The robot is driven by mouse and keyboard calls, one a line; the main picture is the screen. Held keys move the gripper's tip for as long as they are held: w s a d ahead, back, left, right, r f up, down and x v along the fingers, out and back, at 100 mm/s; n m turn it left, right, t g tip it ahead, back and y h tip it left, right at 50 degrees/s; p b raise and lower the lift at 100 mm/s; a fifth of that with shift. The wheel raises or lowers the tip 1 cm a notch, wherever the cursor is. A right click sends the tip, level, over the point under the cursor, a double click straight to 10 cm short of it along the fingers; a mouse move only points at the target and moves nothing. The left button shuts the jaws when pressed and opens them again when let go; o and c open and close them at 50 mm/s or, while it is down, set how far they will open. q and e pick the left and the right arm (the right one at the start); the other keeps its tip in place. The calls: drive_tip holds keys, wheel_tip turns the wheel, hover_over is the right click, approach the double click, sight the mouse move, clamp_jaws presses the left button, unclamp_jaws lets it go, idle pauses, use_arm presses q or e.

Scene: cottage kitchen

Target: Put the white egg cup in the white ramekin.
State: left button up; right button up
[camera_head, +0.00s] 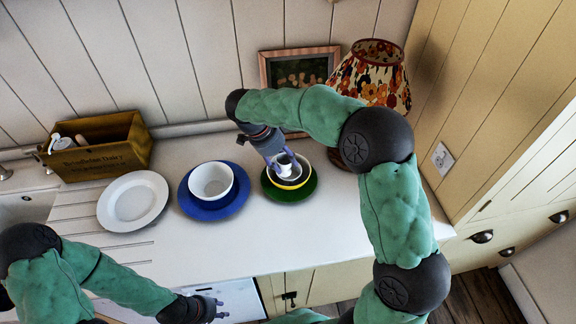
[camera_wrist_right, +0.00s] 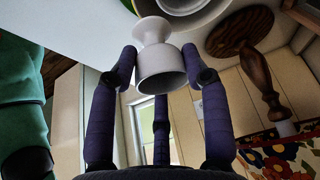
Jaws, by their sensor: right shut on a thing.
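The white egg cup (camera_wrist_right: 158,58) is between the fingers of my right gripper (camera_wrist_right: 157,77), which is shut on it. In the head view my right gripper (camera_head: 277,158) reaches down with the egg cup (camera_head: 284,164) over the green plate stack. A white round dish, which looks like the ramekin (camera_wrist_right: 198,10), shows at the top of the wrist view, close to the cup's foot. It sits within a yellow-rimmed bowl (camera_head: 302,182) on a green plate (camera_head: 293,195). Whether cup and ramekin touch is unclear. My left gripper (camera_head: 215,308) is empty, fingers apart, low at the counter's front.
A white bowl (camera_head: 211,180) on a blue plate (camera_head: 227,208) stands left of the stack. Further left are a white plate (camera_head: 133,201) and a wooden crate (camera_head: 98,149). A floral lamp (camera_head: 372,71) and a picture frame (camera_head: 298,68) stand behind. The front counter is clear.

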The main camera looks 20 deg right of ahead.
drive_tip(key=w+d+f, duration=0.1)
drive_tip(key=f, duration=0.1)
drive_tip(key=w+d+f, duration=0.1)
drive_tip(key=w+f, duration=0.1)
drive_tip(key=w+d+f, duration=0.1)
drive_tip(key=f, duration=0.1)
drive_tip(key=shift+w+d+b, duration=0.25)
drive_tip(key=shift+w+b, duration=0.05)
drive_tip(key=shift+w+d+f, duration=0.1)
drive_tip(key=shift+w+f, duration=0.05)
drive_tip(key=shift+f, duration=1.6)
drive_tip(key=shift+f+b, duration=0.3)
drive_tip(key=shift+b, duration=0.25)
drive_tip(key=o, duration=0.7)
drive_tip(key=shift+o, duration=0.9)
drive_tip(key=shift+r, duration=0.1)
